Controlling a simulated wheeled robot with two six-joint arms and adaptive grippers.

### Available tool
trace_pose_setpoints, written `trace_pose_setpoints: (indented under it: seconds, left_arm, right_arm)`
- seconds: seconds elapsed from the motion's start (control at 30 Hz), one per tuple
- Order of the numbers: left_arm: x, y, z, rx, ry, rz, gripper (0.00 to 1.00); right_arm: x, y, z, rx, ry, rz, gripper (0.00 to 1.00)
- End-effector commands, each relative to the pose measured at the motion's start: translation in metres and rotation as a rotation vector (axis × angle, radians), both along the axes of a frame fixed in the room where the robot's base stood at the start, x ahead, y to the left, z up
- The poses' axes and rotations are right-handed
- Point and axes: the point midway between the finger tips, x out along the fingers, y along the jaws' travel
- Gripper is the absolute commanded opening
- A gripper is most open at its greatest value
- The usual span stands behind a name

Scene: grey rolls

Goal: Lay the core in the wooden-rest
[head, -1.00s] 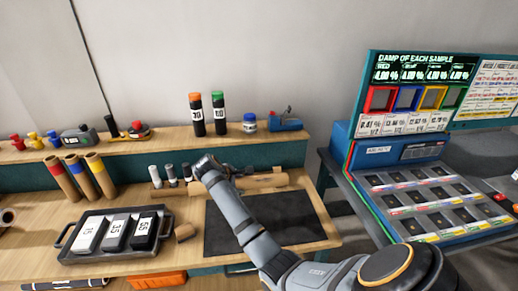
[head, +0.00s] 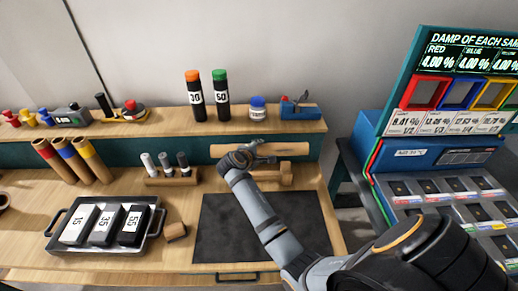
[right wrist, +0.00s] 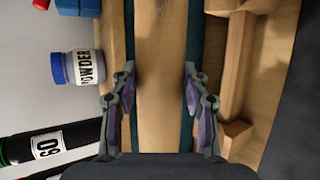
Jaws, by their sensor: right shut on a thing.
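The core (head: 278,149), a long pale tan roll, is held roughly level by my right gripper (head: 240,158). It also shows in the right wrist view (right wrist: 162,60), running lengthwise between the two fingers. The wooden-rest (head: 272,178), a low light-wood stand, is on the bench just below and in front of the core in the head view. A strip of it shows right of the core in the right wrist view (right wrist: 238,70). My left gripper is not in view.
A dark mat (head: 225,232) lies in front of the rest. A small rack (head: 172,176) of short rods stands left. A raised shelf (head: 150,121) behind carries black bottles (head: 196,97), a blue-capped jar (head: 257,108) and a blue tool. A tray (head: 60,245) with weights is at left.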

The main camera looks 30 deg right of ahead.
Motion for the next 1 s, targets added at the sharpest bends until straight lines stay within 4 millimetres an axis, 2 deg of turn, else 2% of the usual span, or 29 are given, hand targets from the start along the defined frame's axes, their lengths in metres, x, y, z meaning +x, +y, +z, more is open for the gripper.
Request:
trace_pose_setpoints:
  seconds: [0.13,0.23,0.6,0.8,1.0]
  left_arm:
    - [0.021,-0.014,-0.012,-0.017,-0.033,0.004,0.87]
    - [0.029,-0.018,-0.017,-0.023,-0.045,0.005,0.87]
    - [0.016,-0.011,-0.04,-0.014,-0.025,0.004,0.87]
    - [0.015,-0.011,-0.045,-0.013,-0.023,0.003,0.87]
    - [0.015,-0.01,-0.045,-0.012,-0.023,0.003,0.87]
  right_arm:
    - [0.0,0.0,-0.02,0.0,0.001,0.0,0.12]
    - [0.0,0.0,-0.032,0.0,0.002,-0.001,0.12]
    - [0.0,0.0,-0.072,-0.001,0.001,0.0,0.12]
    - [0.0,0.0,-0.082,0.0,0.0,0.0,0.12]
    - [0.0,0.0,-0.083,0.0,0.0,0.0,0.12]
